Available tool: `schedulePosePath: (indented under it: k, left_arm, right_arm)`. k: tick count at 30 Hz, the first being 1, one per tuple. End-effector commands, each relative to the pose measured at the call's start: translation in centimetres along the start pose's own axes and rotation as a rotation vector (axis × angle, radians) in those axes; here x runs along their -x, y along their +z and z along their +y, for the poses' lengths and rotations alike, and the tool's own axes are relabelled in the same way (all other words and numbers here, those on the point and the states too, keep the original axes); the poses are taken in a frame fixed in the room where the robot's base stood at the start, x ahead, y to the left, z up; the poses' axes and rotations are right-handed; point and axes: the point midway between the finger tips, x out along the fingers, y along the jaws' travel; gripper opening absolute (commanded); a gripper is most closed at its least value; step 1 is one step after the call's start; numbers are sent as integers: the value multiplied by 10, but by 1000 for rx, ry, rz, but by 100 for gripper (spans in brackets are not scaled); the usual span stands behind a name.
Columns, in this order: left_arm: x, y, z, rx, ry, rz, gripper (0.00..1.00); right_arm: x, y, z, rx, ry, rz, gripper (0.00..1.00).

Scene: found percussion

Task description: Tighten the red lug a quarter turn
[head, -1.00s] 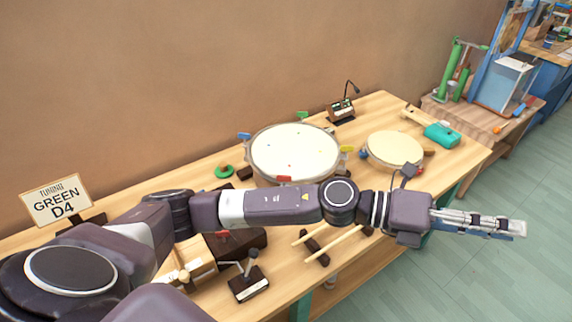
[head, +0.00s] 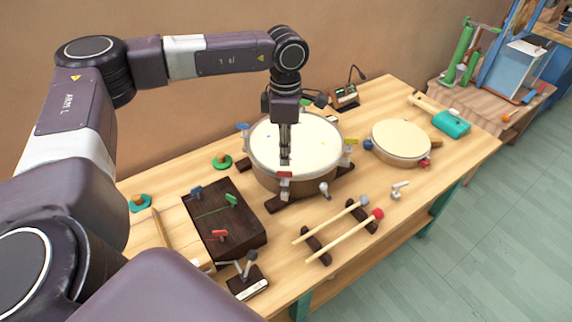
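The large drum (head: 262,155) lies on the wooden table with coloured lugs around its rim. The red lug (head: 285,175) is on the near side of the rim. My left gripper (head: 285,162) points down over the drum head, with its tips just above and behind the red lug in the picture. I cannot tell whether it touches the lug. Its fingers overlap in this view, so their opening is unclear. No object shows in them. My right gripper is not in view.
A dark block (head: 238,233) with coloured keys stands left of the drum. Two mallets (head: 335,238) lie on dark rests in front. A smaller drum (head: 400,140) is to the right, near a teal object (head: 452,124). A silver wingnut-like piece (head: 400,187) lies nearby.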

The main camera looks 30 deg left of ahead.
Motion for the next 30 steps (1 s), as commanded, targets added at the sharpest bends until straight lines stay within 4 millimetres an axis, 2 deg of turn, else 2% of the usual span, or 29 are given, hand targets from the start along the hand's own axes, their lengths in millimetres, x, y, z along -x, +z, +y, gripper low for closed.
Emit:
schedulePosePath:
  k: [6,12,22,28,30]
  left_arm:
    - [-36,0,-1,0,-4,1,22]
    - [-57,1,-1,-1,-3,-2,22]
    - [-63,1,-1,-1,-2,-4,22]
    - [-62,1,-1,-1,-2,-4,0]
    - [-62,2,-1,-1,-2,-4,0]
  right_arm:
    - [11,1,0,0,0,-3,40]
    - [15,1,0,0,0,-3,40]
    - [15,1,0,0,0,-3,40]
    - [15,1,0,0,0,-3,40]
    - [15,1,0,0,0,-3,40]
